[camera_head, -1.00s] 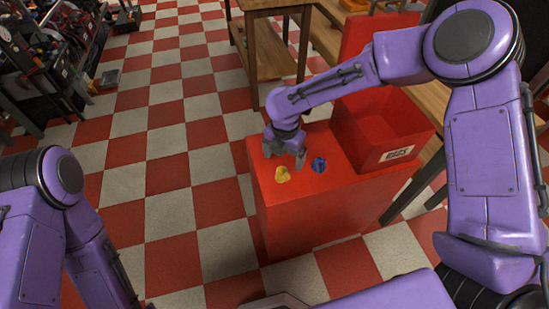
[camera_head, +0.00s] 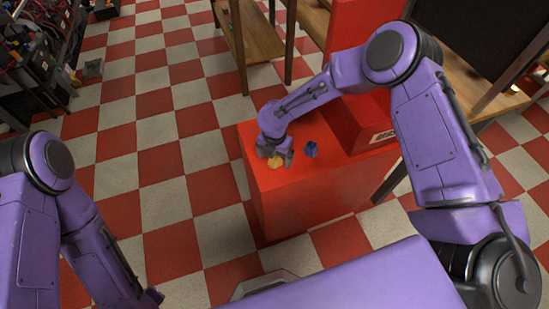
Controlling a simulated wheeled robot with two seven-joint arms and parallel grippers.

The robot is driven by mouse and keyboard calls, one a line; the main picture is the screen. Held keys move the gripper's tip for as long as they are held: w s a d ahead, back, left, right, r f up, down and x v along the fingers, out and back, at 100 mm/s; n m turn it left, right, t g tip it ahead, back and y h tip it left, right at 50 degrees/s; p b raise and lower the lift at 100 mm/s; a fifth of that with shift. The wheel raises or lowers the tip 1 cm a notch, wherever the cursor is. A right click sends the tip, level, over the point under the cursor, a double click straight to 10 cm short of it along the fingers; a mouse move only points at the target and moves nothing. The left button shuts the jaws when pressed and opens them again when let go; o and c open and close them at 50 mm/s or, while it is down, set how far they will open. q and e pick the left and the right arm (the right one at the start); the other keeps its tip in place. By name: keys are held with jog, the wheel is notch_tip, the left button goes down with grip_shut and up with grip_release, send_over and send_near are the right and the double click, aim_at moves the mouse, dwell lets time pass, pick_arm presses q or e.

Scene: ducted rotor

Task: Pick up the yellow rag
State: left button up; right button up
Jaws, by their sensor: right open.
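The yellow rag (camera_head: 275,162) lies crumpled on top of the red cabinet (camera_head: 330,197), near its left side. My right gripper (camera_head: 276,158) is open and points down at the rag, its fingers around or just above it. I cannot tell whether the fingers touch the rag, and part of the rag is hidden by the gripper. My left arm comes down at the left of the picture, and its gripper does not show clearly.
A blue rag (camera_head: 311,149) lies just right of the yellow one. A wooden table (camera_head: 240,50) stands behind. Cluttered shelves (camera_head: 35,60) stand at the far left.

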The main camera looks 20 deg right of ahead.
jog(key=c, duration=1.1)
notch_tip(320, 180, up, 3)
jog(key=shift+r, duration=0.1)
jog(key=s+d+r+b, duration=0.1)
jog(key=s+d+r, duration=0.8)
jog(key=d, duration=0.1)
jog(key=shift+s+d+r+b, duration=0.1)
jog(key=shift+s+r+b, duration=0.25)
jog(key=shift+r+b, duration=0.05)
